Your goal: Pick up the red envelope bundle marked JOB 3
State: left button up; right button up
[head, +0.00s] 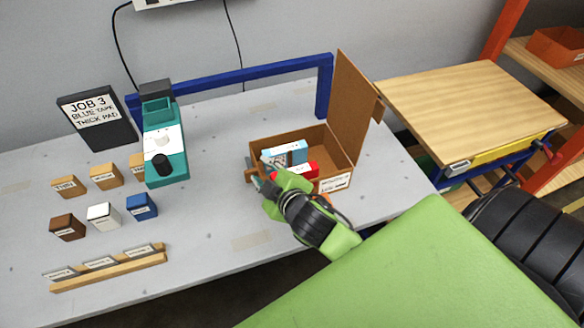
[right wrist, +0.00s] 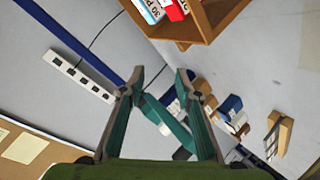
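A red item (head: 303,168), perhaps the envelope bundle, lies in the open cardboard box (head: 338,148), partly hidden by my right gripper and the box wall. No JOB 3 mark can be read on it. It also shows at the top edge of the right wrist view (right wrist: 176,10), beside blue-and-white items. My right gripper (head: 258,181) is at the front left of the box. In the right wrist view its fingers (right wrist: 160,74) are apart with nothing between them. My left gripper is not in view.
Blue-and-white packs (head: 285,153) share the box, whose lid stands up at the right. A teal machine (head: 166,145), a dark JOB 3 sign (head: 97,117), several small blocks (head: 104,215) and a wooden rack (head: 110,272) stand to the left. The table's front middle is clear.

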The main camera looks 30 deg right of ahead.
jog(key=w+a+r+n+t+y, duration=0.35)
jog(key=r+n, duration=0.25)
jog(key=r, duration=0.2)
jog(key=w+a+r+n+t+y, duration=0.2)
jog(key=w+a+r+n+y, duration=0.15)
jog(key=a+r+n, duration=0.35)
jog(key=a+r+n+g+y, duration=0.3)
jog(key=a+r+n+y, duration=0.3)
jog(key=n, duration=0.4)
jog(key=n+g+h, duration=1.1)
jog(key=n+g, duration=0.4)
jog(key=n, duration=0.5)
send_near(296, 171)
notch_tip(296, 171, down, 6)
jog(key=b, duration=0.4)
jog(key=shift+d, duration=0.1)
jog(key=f+b, duration=0.1)
jog(key=f, duration=0.1)
jog(key=a+f+b, duration=0.1)
jog(key=f, duration=0.1)
jog(key=shift+w+a+f+b, duration=0.15)
jog(key=shift+w+b, duration=0.05)
jog(key=shift+b, duration=0.1)
jog(key=shift+w+f, duration=0.1)
jog(key=shift+f, duration=0.35)
